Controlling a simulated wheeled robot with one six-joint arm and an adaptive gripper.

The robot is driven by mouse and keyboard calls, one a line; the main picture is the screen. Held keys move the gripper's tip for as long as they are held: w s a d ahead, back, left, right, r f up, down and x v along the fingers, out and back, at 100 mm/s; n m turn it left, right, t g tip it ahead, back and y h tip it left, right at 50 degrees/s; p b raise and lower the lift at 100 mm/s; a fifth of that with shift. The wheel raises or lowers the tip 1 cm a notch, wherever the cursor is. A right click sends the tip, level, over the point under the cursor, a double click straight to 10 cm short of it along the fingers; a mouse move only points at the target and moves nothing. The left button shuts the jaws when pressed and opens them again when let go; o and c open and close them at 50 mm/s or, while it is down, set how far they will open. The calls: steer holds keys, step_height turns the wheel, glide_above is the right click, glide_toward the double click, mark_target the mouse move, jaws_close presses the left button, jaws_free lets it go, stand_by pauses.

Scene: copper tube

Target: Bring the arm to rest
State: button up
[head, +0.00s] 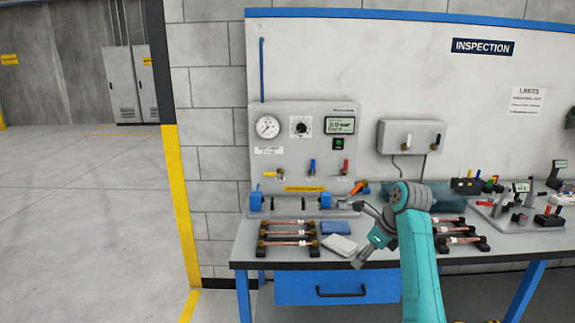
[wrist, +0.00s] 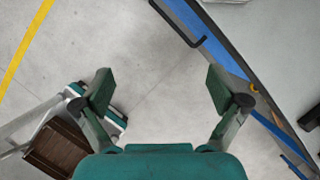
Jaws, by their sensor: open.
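My arm is teal and grey and shows in the head view at the front edge of the workbench, right of the bench's middle. It is bent, with its end pointing down and to the left. My gripper (head: 361,256) shows small there, by the bench's front edge. In the wrist view my gripper (wrist: 161,88) is open, its two green-padded fingers wide apart. Nothing is between them but grey floor below. Copper tubes (head: 288,233) lie on a dark rack on the left of the bench, apart from my gripper.
The bench (head: 250,252) has a blue drawer (head: 320,288) with a dark handle, also in the wrist view (wrist: 180,25). A test panel (head: 300,150), a blue pad (head: 335,227), a pale pad (head: 340,244) and a second tube rack (head: 458,238) are near. Floor at left is clear.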

steer(key=s+a+f+n+t, duration=0.1)
steer(key=s+f+n, duration=0.3)
steer(key=f, duration=0.8)
steer(key=s+a+f+n+t, duration=0.15)
steer(key=s+f, duration=0.35)
steer(key=f, duration=0.6)
steer(key=s+f+n+t+h, duration=0.1)
steer(key=s+f+n+t, duration=0.15)
steer(key=s+f, duration=0.5)
steer(key=s+f+n+t+h, duration=0.1)
steer(key=s+f+n, duration=0.25)
steer(key=s, duration=0.65)
steer(key=s+r+n+t+h, duration=0.15)
steer(key=s+n, duration=0.25)
steer(key=s, duration=0.7)
steer(key=s+r+n+t, duration=0.1)
steer(key=s+r+n, duration=0.15)
steer(key=s, duration=0.85)
steer(key=s+r+n+t, duration=0.3)
steer(key=s+r+n, duration=0.5)
steer(key=s+r, duration=0.7)
steer(key=shift+a+r+n, duration=0.3)
steer(key=shift+r+n, duration=0.1)
steer(key=shift+r, duration=0.35)
